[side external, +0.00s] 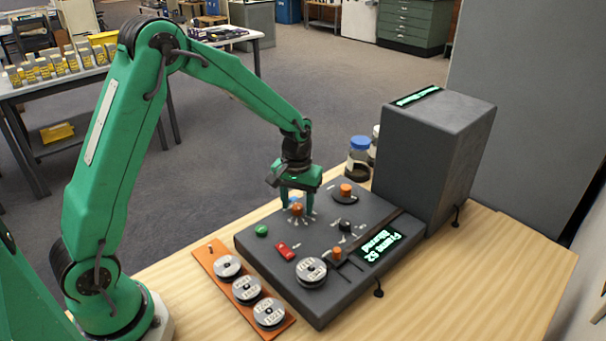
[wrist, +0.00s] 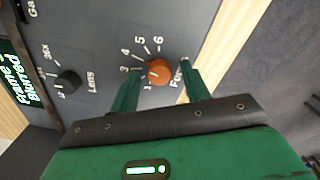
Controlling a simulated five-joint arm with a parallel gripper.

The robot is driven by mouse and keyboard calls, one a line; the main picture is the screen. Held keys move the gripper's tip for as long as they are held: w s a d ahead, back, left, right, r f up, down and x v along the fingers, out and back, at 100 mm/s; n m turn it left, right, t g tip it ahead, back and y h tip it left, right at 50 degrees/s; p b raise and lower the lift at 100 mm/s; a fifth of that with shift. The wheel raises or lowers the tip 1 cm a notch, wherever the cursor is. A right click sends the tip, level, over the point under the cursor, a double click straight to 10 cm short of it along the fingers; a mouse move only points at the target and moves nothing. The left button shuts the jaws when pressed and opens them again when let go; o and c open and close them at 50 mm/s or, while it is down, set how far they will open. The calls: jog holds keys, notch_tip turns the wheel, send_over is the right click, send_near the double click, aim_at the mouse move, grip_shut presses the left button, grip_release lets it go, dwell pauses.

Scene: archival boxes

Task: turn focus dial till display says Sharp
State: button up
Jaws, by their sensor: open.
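The orange focus dial (wrist: 158,70) sits on the dark grey panel, with numbers up to 6 around it in the wrist view. Its label is partly covered by a finger. My gripper (wrist: 159,80) is open, with one green finger on each side of the dial; I cannot tell whether they touch it. In the side external view my gripper (side external: 297,203) points down over the dial (side external: 296,210). The lit display (side external: 378,246) has green text, upside down there. In the wrist view the display (wrist: 22,80) reads "Frame" and "Blurred", the frame number cut off.
The black Lens knob (wrist: 67,82) is beside the dial. The panel (side external: 325,215) also carries a green button (side external: 261,231), a red switch (side external: 286,252) and other orange knobs. A rack of labelled reels (side external: 212,250) lies in front. A tall grey box (side external: 432,150) and jars (side external: 357,160) stand behind.

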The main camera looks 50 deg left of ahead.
jog(key=c, duration=1)
jog(key=shift+m, duration=2.9)
jog(key=shift+a, duration=0.1)
jog(key=o, duration=1)
jog(key=shift+r, duration=0.1)
